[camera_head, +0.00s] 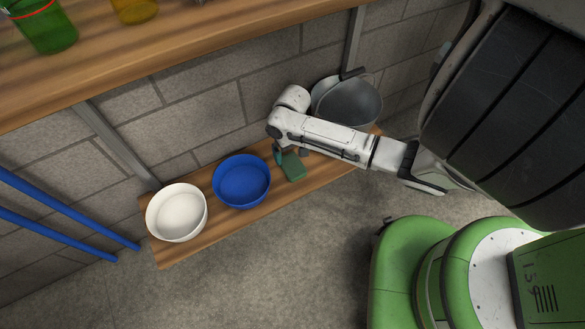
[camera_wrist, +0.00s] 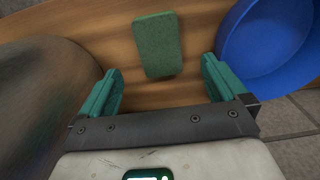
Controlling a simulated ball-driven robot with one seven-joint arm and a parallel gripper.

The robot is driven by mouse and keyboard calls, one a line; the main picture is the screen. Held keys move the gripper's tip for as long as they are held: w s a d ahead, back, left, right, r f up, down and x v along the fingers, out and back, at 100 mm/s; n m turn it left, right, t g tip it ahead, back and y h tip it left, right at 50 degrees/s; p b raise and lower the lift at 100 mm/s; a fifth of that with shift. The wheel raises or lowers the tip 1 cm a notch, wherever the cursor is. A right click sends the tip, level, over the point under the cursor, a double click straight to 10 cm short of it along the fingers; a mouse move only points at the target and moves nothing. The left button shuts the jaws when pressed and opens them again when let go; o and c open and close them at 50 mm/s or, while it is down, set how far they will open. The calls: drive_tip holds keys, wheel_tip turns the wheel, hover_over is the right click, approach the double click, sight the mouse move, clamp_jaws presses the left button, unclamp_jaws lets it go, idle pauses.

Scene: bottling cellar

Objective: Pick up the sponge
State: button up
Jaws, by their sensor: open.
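The green sponge (camera_wrist: 158,45) is a rectangular block lying on the wooden shelf board. In the head view the sponge (camera_head: 294,168) lies just right of the blue bowl, and my arm passes close by it. My gripper (camera_wrist: 160,69) is open, with its teal fingers spread wider than the sponge. In the wrist view the sponge sits between and a little beyond the fingertips, and nothing is held. In the head view my gripper (camera_head: 289,154) points down at the board and is partly hidden by my arm.
The blue bowl (camera_head: 241,181) stands close to the sponge, with a white bowl (camera_head: 177,212) further left. A grey metal bucket (camera_head: 348,103) is on the other side. A stone wall (camera_head: 200,97) backs the low shelf (camera_head: 180,248), and an upper shelf (camera_head: 120,55) hangs above.

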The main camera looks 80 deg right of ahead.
sight(292, 164)
wheel_tip(292, 164, down, 7)
drive_tip(key=b, duration=0.3)
drive_tip(key=shift+d+f, duration=0.1)
drive_tip(key=c, duration=1.1)
drive_tip(key=shift+r, duration=0.2)
